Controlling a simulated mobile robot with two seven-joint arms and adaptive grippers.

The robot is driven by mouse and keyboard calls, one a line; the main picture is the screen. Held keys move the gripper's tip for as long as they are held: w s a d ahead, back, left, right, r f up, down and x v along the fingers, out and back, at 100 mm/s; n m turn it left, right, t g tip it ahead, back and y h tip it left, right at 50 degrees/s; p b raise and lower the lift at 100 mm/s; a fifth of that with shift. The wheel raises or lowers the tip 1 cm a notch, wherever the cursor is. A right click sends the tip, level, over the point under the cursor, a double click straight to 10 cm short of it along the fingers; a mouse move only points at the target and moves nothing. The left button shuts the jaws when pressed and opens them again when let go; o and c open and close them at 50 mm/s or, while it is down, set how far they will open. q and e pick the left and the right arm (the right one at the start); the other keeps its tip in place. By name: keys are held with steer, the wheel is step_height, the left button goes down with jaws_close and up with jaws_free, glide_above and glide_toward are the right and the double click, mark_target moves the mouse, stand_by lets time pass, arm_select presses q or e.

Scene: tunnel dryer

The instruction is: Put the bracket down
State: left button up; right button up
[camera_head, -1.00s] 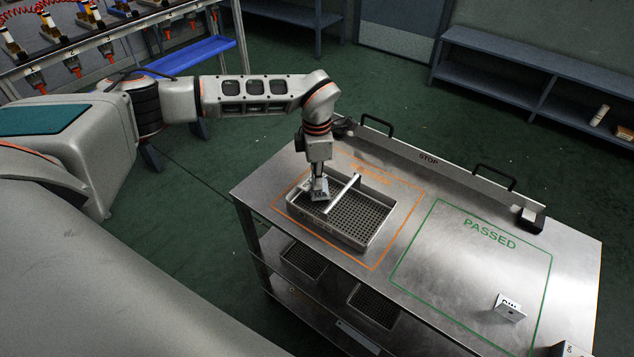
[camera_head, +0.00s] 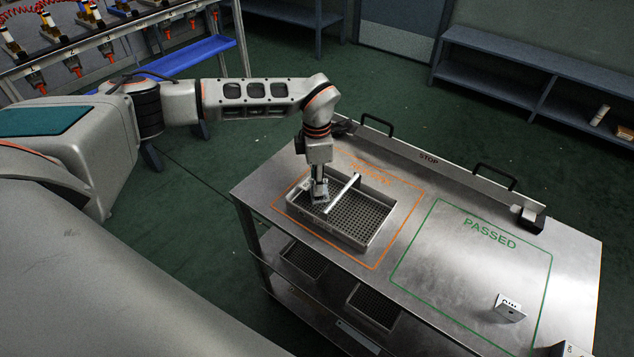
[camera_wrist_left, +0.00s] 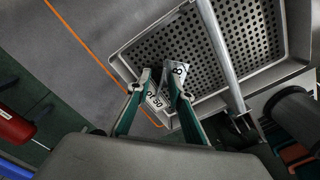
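The bracket (camera_head: 322,197) is a small grey-white angled piece with dark lettering. It is at the left end of a perforated metal tray (camera_head: 358,242), left of the tray's crossbar. My left gripper (camera_head: 320,189) points down into the tray there. In the left wrist view the two green-and-grey fingers (camera_wrist_left: 161,82) stand on either side of the bracket (camera_wrist_left: 157,99) and appear shut on it. Its lettered faces show between and beyond the fingertips. Whether it touches the tray floor is hard to see. My right gripper is not in view.
The tray sits inside an orange outline on a steel table (camera_head: 398,195). A green PASSED outline (camera_head: 437,203) lies to its right, holding another lettered bracket (camera_head: 509,308). A raised STOP rail (camera_head: 428,158) with black handles runs along the far edge. Lower shelves hold more trays (camera_head: 374,306).

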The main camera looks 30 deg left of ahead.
arm_select(q)
step_height(320, 180, up, 12)
stand_by(0.4)
steer(key=shift+f, duration=0.1)
